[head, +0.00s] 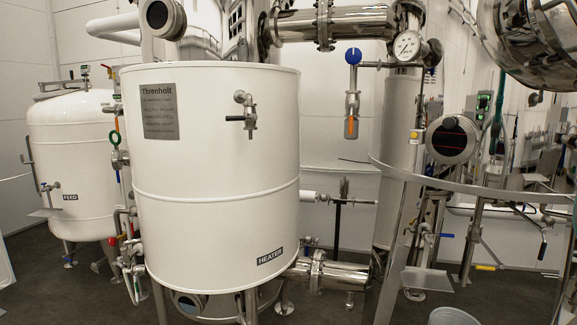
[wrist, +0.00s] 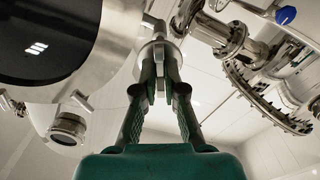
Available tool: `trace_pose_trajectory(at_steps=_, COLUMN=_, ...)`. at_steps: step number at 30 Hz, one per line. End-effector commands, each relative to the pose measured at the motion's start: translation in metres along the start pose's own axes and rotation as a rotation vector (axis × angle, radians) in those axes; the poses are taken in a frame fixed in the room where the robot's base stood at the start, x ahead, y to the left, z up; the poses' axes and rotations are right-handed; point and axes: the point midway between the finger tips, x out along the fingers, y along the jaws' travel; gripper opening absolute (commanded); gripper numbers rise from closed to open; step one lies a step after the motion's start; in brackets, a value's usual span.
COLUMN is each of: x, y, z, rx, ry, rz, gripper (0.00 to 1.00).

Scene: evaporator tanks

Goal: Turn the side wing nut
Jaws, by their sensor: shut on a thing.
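My gripper (wrist: 161,48) shows in the wrist view as a green body with two dark green fingers that reach up and come close together. It is shut on a small silver metal part (wrist: 159,66), which I take to be the side wing nut. The fingers cover much of it, so its wings and their angle cannot be made out. A silver fitting with a bent stem (wrist: 153,22) rises just beyond the fingertips. I cannot make out my gripper in the head view, and I cannot pick out the wing nut there with certainty.
In the wrist view, a vessel with a dark round opening (wrist: 45,35) is close on the left, and a toothed ring (wrist: 262,100) and flanged pipe (wrist: 225,40) are on the right. The head view shows a white heater tank (head: 215,225), a feed tank (head: 70,140) and a pressure gauge (head: 406,45).

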Motion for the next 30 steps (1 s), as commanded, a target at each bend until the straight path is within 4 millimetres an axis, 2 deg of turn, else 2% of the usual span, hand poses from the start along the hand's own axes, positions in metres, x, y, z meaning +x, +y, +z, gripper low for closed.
trace_pose_trajectory(at_steps=3, x=0.0002, y=-0.0002, z=0.0003, rx=-0.058, ry=0.0, rz=0.0, gripper=0.0)
trace_pose_trajectory(at_steps=12, x=0.0003, y=-0.0002, z=0.0004, rx=-0.075, ry=-0.001, rz=-0.001, gripper=0.0)
trace_pose_trajectory(at_steps=21, x=0.0003, y=-0.0003, z=0.0005, rx=-0.253, ry=-0.001, rz=-0.001, gripper=0.0)
trace_pose_trajectory(at_steps=30, x=0.0004, y=-0.0003, z=0.0006, rx=-0.275, ry=-0.001, rz=-0.001, gripper=0.0)
